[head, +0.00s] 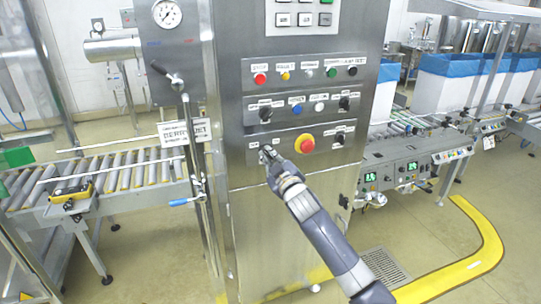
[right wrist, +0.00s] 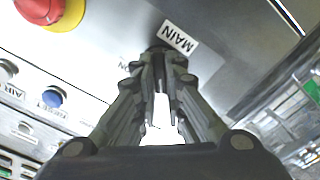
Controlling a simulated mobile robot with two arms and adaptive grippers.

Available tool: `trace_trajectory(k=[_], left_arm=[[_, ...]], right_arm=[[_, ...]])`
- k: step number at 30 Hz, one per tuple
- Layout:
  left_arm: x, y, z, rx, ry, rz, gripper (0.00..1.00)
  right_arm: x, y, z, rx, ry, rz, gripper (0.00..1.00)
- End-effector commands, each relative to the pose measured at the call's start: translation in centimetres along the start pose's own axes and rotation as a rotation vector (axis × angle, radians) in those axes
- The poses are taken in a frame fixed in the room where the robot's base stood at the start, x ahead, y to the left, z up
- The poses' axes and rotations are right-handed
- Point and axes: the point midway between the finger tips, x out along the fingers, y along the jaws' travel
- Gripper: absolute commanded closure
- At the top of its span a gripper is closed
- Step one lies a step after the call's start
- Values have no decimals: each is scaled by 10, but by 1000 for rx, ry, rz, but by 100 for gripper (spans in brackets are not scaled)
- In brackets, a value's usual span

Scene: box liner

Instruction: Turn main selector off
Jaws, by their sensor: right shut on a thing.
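The main selector's place is on the lower row of the steel control cabinet (head: 276,205), left of the red-and-yellow emergency stop (head: 305,144). My right gripper (head: 267,154) reaches up to it from the lower right. In the right wrist view the fingers (right wrist: 162,58) are shut on the main selector, just below the MAIN label (right wrist: 179,38). The fingertips cover the knob, and only a dark bit shows around them. The way the knob points cannot be told. My left gripper is not in view.
Rows of buttons sit above, including a red button (head: 260,78) and a blue button (head: 297,110). A roller conveyor (head: 100,180) is at left. A yellow floor stripe (head: 480,254) lies at right.

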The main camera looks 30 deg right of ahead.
Motion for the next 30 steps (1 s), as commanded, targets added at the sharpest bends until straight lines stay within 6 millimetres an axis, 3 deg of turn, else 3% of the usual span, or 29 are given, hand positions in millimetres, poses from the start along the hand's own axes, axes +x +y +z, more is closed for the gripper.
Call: trace_trajectory(k=[10, 25, 28, 30], left_arm=[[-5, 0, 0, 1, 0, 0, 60], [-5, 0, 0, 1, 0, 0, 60], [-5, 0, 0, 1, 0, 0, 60], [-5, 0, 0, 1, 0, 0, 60]], right_arm=[[0, 0, 0, -125, -1, -1, 100], [0, -1, 1, -144, -1, -1, 100], [0, -1, 1, -143, -1, -1, 72], [0, -1, 1, -143, -1, -1, 70]])
